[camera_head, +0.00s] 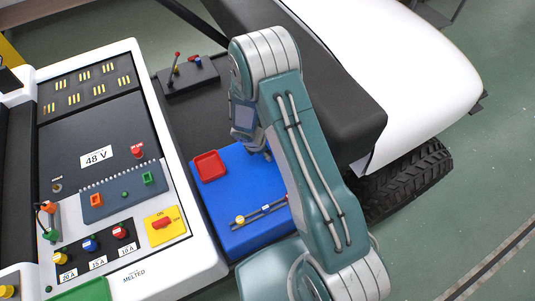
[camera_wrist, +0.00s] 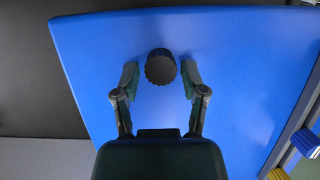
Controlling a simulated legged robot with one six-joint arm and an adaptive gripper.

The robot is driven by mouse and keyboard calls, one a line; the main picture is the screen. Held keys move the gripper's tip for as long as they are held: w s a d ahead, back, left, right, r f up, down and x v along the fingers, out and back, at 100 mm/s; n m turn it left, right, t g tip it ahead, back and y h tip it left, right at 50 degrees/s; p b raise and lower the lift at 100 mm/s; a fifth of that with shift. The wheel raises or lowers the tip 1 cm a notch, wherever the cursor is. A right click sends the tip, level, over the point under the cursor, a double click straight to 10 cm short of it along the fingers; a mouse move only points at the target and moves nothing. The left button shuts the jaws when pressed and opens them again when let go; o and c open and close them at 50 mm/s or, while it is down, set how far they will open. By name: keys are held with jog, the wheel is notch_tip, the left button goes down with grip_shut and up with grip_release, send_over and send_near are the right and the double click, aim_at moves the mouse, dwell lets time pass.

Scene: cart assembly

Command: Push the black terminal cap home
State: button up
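A black ridged round cap (camera_wrist: 160,70) stands on the blue surface (camera_wrist: 235,100) in the wrist view. My gripper (camera_wrist: 160,78) is open, with one finger on each side of the cap and a small gap to each. In the head view my gripper (camera_head: 262,152) is over the far right part of the blue surface (camera_head: 248,185), and my arm hides much of it. I cannot make out the cap there, nor any terminal under it.
A red tray (camera_head: 209,166) sits left of my gripper on the blue surface. A rail with a yellow knob (camera_head: 240,219) lies nearer. The white-framed 48 V panel (camera_head: 95,156) stands left, the dark seat (camera_head: 345,110) right.

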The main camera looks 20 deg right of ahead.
grip_shut()
jog(key=shift+r, duration=2.15)
